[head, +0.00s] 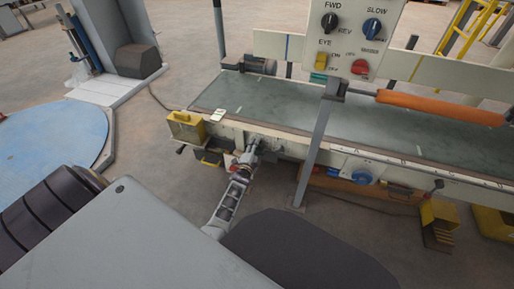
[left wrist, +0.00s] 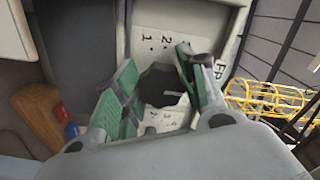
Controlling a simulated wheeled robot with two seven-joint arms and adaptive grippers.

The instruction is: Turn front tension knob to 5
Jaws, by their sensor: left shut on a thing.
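The front tension knob (left wrist: 158,88) is round and black, on a cream dial plate (left wrist: 170,45) with black numbers; 1 and 2 are readable. A pale pointer line on the knob points to the right in the left wrist view. The lettering at the plate's right edge is cut off. My left gripper (head: 257,145) reaches the near side of the conveyor frame. In the left wrist view its green-padded fingers (left wrist: 158,76) are shut on the knob, one on each side. In the head view the gripper hides the knob. My right gripper is not in view.
The conveyor belt (head: 400,137) runs behind the frame. A control panel (head: 352,38) with several knobs stands above it. A grey post (head: 316,150) rises just right of my left gripper. A yellow box (head: 186,127) is at the frame's left end.

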